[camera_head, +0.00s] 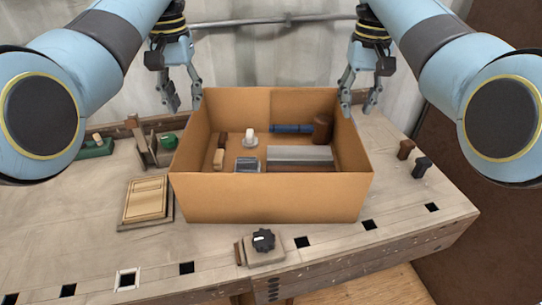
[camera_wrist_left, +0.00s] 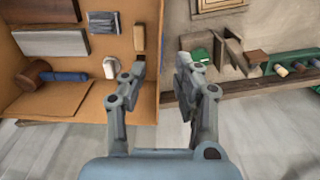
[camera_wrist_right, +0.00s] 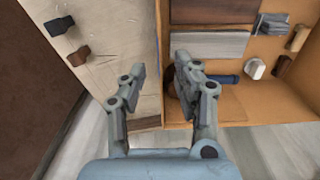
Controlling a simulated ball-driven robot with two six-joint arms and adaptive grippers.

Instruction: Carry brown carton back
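The brown carton (camera_head: 270,195) stands open on the workbench and holds several items. My left gripper (camera_head: 184,106) is at its back left corner, fingers apart. In the left wrist view the carton's side wall (camera_wrist_left: 150,60) comes up between those fingers (camera_wrist_left: 160,75), with gaps showing. My right gripper (camera_head: 358,108) is at the back right corner, also open. In the right wrist view the other side wall (camera_wrist_right: 163,45) lies between its fingers (camera_wrist_right: 160,75). I cannot tell whether any finger touches the carton.
The carton holds a mallet (camera_head: 322,128), a grey-topped block (camera_head: 300,154) and smaller pieces. Two small pegs (camera_head: 421,167) stand right. Green tools (camera_head: 95,148) lie back left.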

